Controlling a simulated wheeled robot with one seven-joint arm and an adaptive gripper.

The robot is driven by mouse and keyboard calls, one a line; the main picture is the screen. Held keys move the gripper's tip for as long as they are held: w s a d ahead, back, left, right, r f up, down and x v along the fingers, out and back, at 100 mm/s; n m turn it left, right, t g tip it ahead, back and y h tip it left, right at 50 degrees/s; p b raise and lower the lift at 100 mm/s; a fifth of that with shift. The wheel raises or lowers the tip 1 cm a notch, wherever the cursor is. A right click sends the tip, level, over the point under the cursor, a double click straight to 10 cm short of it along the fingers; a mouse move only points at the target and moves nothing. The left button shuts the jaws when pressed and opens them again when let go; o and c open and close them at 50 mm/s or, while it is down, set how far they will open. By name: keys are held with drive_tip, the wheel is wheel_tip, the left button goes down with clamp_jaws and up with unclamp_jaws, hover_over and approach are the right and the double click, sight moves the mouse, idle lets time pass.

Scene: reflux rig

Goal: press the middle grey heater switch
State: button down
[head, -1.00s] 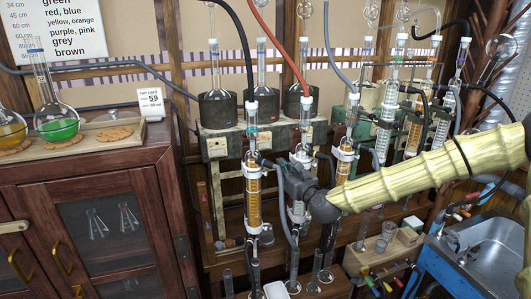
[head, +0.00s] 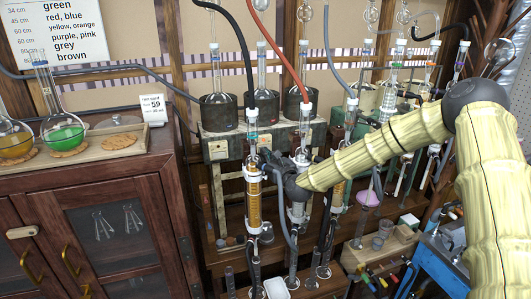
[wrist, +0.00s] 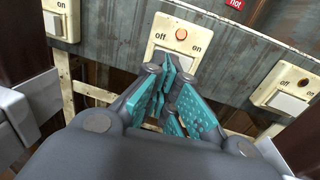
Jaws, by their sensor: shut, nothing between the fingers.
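The middle heater switch (wrist: 176,42) is a cream plate marked off on the left and on on the right, with an orange-red round lamp above its pale rocker. It is on the grey heater box (wrist: 115,35). My gripper (wrist: 172,68) is shut and empty, its teal-padded fingers pointing at the lower part of this plate. The fingertips overlap the rocker and hide part of it; I cannot tell whether they touch. In the head view, my gripper is behind the glassware, its fingertips hidden.
Another switch (wrist: 62,18) is at the left, and one with a dark lamp (wrist: 288,88) is at the right. In the head view, an amber-filled glass column (head: 254,200) stands close to my gripper. A cabinet (head: 100,215) is at the left.

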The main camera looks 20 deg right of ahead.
drive_tip(key=shift+w, duration=0.35)
drive_tip(key=shift+a+f+b, duration=0.1)
drive_tip(key=shift+b, duration=0.2)
drive_tip(key=shift+w+m+h+b, duration=0.3)
drive_tip(key=shift+m+h+b, duration=0.1)
drive_tip(key=shift+h+b, duration=0.35)
drive_tip(key=shift+s, duration=0.1)
drive_tip(key=s+d, duration=0.1)
drive_tip(key=s, duration=1)
drive_tip(key=shift+s+d, duration=0.15)
drive_tip(key=shift+s, duration=0.25)
